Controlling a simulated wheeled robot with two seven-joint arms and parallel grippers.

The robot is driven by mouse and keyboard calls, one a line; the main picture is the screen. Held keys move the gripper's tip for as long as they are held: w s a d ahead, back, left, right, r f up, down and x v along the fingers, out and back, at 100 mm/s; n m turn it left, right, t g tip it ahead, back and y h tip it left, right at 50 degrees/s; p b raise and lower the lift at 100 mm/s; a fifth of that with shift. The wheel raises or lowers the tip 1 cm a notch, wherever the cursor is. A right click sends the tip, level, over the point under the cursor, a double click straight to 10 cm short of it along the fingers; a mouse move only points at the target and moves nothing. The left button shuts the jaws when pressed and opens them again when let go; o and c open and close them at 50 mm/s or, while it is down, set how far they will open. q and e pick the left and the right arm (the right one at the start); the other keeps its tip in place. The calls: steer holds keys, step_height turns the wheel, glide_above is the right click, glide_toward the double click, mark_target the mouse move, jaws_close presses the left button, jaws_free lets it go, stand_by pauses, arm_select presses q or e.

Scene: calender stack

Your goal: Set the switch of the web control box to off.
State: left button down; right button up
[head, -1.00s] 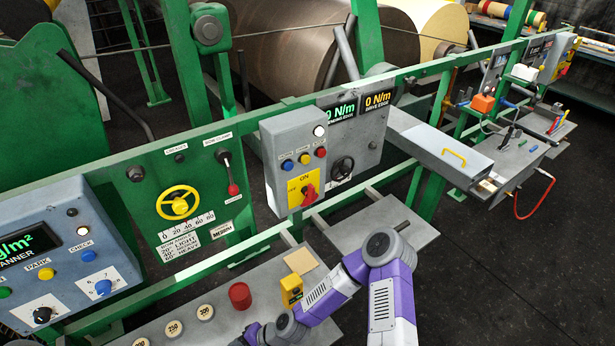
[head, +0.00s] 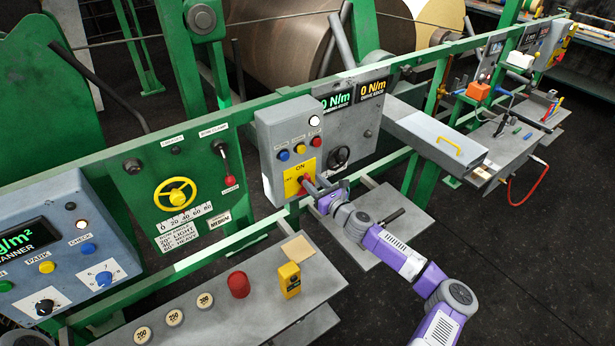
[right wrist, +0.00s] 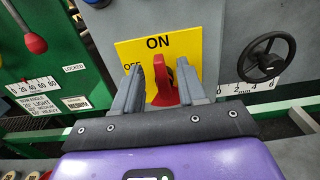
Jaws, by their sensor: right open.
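The web control box (head: 268,143) is a grey box on the green rail, with a yellow plate (head: 291,183) on its lower front. The plate reads ON at the top and OFF at the left in the right wrist view. Its red switch handle (right wrist: 164,82) stands about upright, its top towards ON. My right gripper (head: 313,187) is at the plate. In the right wrist view my right gripper (right wrist: 160,75) is open, one finger on each side of the red handle. I cannot tell whether the fingers touch it. My left gripper is not in view.
Blue, yellow and red buttons (head: 299,149) sit above the plate. A dark handwheel (head: 339,157) is to the right, and a green panel with a yellow wheel (head: 176,196) to the left. A shelf below holds a red cylinder (head: 239,284) and a yellow block (head: 289,279).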

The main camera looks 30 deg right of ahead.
mark_target(310, 179)
steer(key=shift+w+a, duration=0.15)
steer(key=shift+w, duration=0.95)
steer(key=shift+w+a, duration=0.1)
steer(key=shift+w, duration=1)
jaws_close()
